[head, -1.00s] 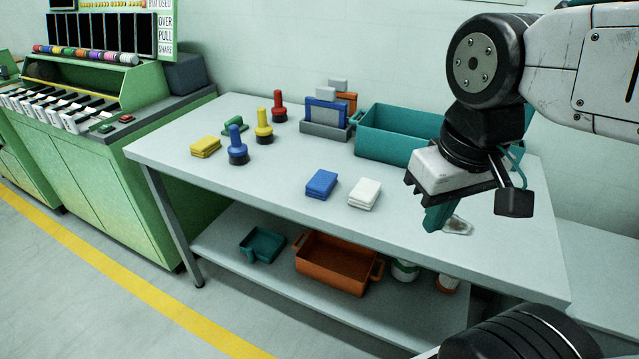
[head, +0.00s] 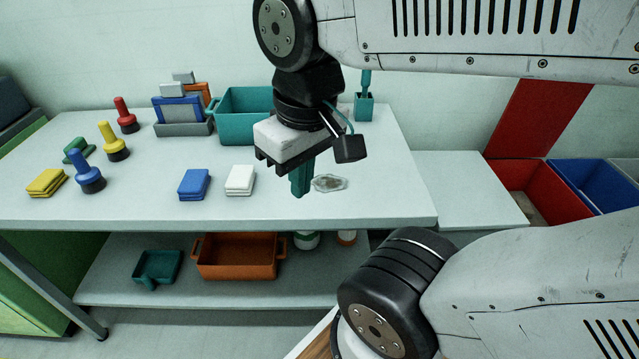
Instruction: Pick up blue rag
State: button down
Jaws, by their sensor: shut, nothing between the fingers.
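The blue rag (head: 194,184) is a folded stack lying flat near the front edge of the table (head: 330,212), between a yellow folded rag (head: 46,182) at the left and a white folded rag (head: 240,180) just to its right. My gripper (head: 301,180) points down above the table, to the right of the white rag and apart from the blue rag. Its teal fingers are shut and empty. They stand beside a grey, glossy patch (head: 330,183) on the tabletop.
Blue (head: 86,172), yellow (head: 113,143) and red (head: 126,116) knobbed tools and a green brush (head: 79,150) stand at the left. Behind are a grey caddy (head: 185,128) and a teal bin (head: 243,115). Red (head: 530,190) and blue bins (head: 600,180) stand right.

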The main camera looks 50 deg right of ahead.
aim_at(194, 185)
jog(key=z, duration=0.5)
jog(key=k, duration=1.1)
jog(key=u, duration=0.65)
jog(key=i, duration=1.55)
jog(key=z, duration=0.55)
